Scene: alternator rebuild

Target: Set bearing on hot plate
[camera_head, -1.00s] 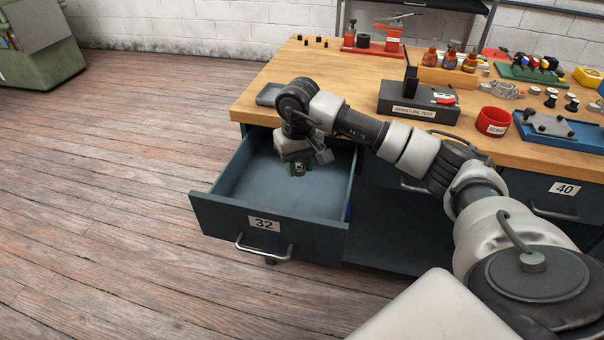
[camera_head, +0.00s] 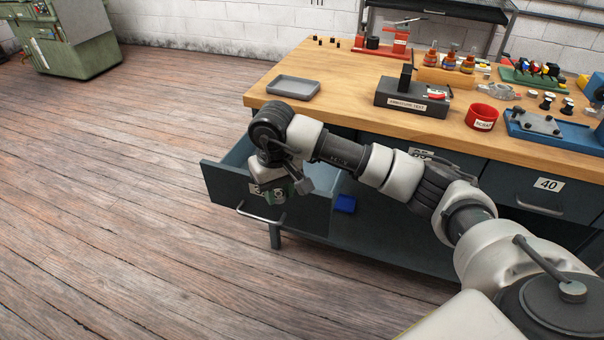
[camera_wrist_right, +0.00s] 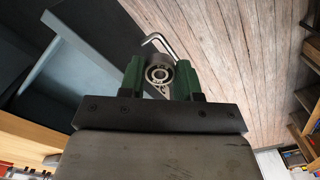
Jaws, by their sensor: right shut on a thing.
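My right gripper (camera_head: 276,196) is shut on a small round metal bearing, held between its green fingers. In the right wrist view the bearing (camera_wrist_right: 158,75) shows its ring face and dark centre between the fingertips (camera_wrist_right: 160,82). In the head view the gripper hangs at the open drawer, in front of part of its number label and front panel (camera_head: 226,184). The arm hides much of the drawer's inside. I cannot make out a hot plate for certain in these views. My left gripper is out of view.
The wooden bench top (camera_head: 345,112) carries a grey tray (camera_head: 293,87) at its left end, an armature test box (camera_head: 410,98) and a red scrap bin (camera_head: 482,117). Clear wooden floor lies left.

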